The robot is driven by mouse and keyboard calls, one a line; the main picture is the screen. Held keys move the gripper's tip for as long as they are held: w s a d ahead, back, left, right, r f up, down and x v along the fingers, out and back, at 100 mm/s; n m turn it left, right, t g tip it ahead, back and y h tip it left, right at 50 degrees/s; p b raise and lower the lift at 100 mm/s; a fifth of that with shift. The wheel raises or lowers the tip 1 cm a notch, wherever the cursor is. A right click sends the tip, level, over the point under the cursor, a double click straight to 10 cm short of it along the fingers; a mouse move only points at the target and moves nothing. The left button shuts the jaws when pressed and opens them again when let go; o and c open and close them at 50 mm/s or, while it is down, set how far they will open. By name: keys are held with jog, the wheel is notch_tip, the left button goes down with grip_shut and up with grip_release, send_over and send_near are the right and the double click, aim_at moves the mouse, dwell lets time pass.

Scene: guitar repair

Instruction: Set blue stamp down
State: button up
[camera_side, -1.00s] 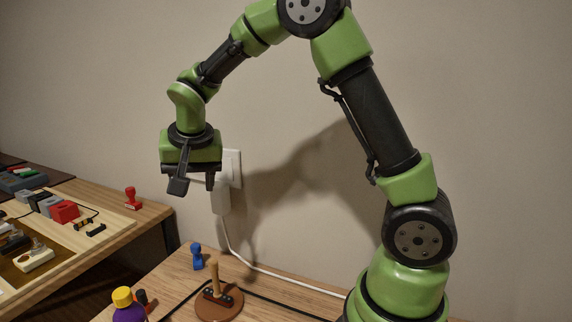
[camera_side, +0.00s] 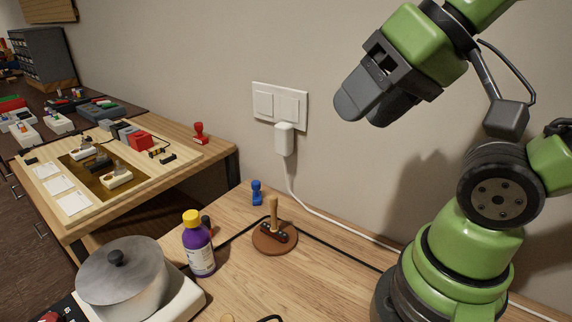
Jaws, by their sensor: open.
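The blue stamp (camera_side: 257,192) stands upright on the wooden table (camera_side: 300,280), near its back edge by the wall. My gripper (camera_side: 362,108) is open and empty, high up at the right, in front of the wall and well away from the stamp. Nothing hides the stamp.
A round brown stand with a wooden peg (camera_side: 274,236) is just in front of the stamp. A purple bottle with a yellow cap (camera_side: 198,245) and a metal pot (camera_side: 122,280) are at the left. A red stamp (camera_side: 200,133) stands on the other table. A white cable runs along the wall.

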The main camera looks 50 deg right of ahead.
jog(key=g+h, duration=0.3)
jog(key=g, duration=0.3)
send_over(256, 182)
jog(key=shift+m, duration=0.3)
jog(key=f, duration=2.3)
jog(key=shift+s, duration=0.2)
jog(key=f, duration=0.5)
jog(key=shift+w+f, duration=0.25)
jog(key=shift+f, duration=0.1)
jog(key=shift+c, duration=0.2)
